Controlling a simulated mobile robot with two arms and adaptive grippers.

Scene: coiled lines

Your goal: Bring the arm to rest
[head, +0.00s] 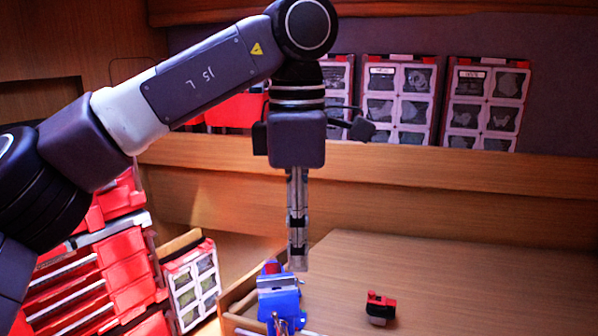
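My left arm (210,80) comes in from the left and bends down at its wrist. My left gripper (297,262) points straight down, seen edge-on, so the gap between its fingers does not show. Its tips are just above a blue vise-like thing (278,298) in the picture; I cannot tell whether they touch it. My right gripper is not in view.
A small red and black block (380,308) sits on the wooden table (470,280), which is otherwise largely clear. Red drawers (110,270) stand at the left. Red-framed panels (398,100) are on the back wall behind a wooden ledge (450,175).

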